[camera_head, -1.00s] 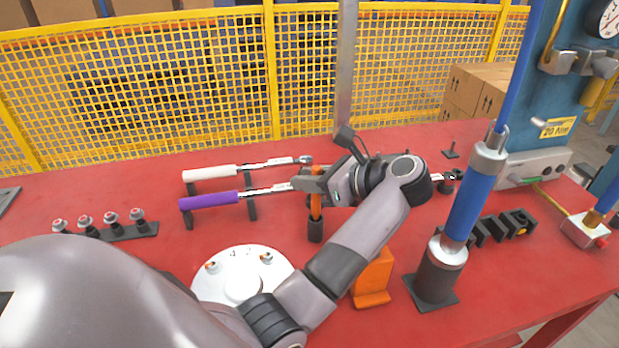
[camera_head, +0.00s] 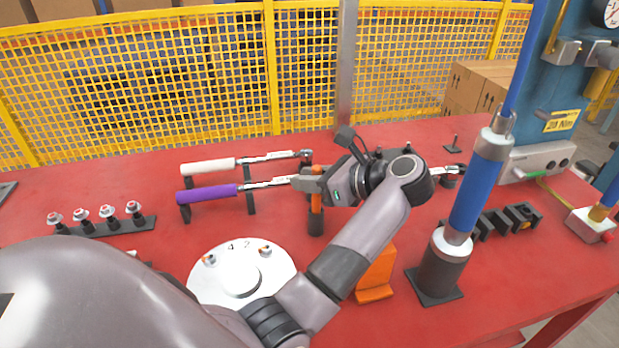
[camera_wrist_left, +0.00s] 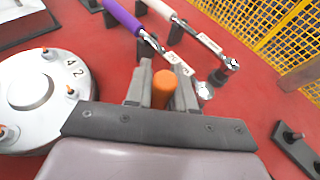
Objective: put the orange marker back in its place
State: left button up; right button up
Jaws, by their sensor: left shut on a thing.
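The orange marker (camera_head: 316,204) stands upright with its lower end in a black cup-like holder (camera_head: 316,225) on the red table. My left gripper (camera_head: 313,184) is shut on the marker's upper part. In the left wrist view, the marker's round orange end (camera_wrist_left: 164,88) shows between the two fingers (camera_wrist_left: 162,92). The marker's tip is hidden inside the holder. My right gripper is not in view.
Purple-handled (camera_head: 207,193) and white-handled (camera_head: 208,166) torque wrenches lie on black stands close to the left gripper. A round white plate (camera_head: 215,285), an orange stand (camera_head: 376,275) and a blue column (camera_head: 478,190) are nearby. A yellow mesh fence (camera_head: 180,90) is behind the table.

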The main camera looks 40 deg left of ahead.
pick_arm(q)
jog(key=shift+f+b, duration=1)
jog(key=o, duration=1)
jog(key=shift+r, duration=0.1)
